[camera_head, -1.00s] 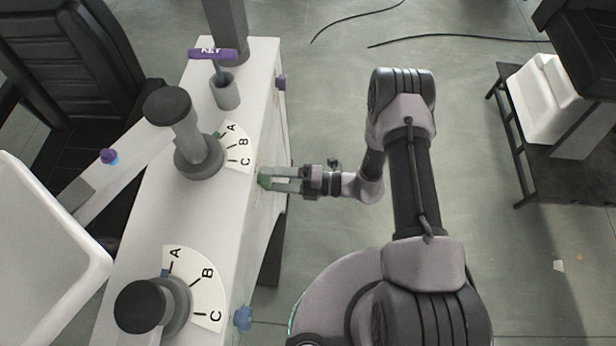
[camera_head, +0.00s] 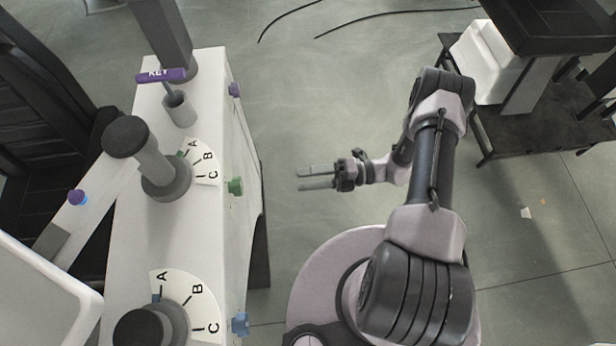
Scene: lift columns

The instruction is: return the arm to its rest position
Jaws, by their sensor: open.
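My gripper (camera_head: 316,178) is open and empty, with its two fingers pointing left over the bare floor. It is apart from the white console (camera_head: 218,262) on the left. A green knob (camera_head: 235,186) sticks out of the console's right side, to the left of my fingertips with a clear gap between. My arm (camera_head: 432,165) reaches up from my base at the bottom and bends back left to the gripper.
Open floor lies between.

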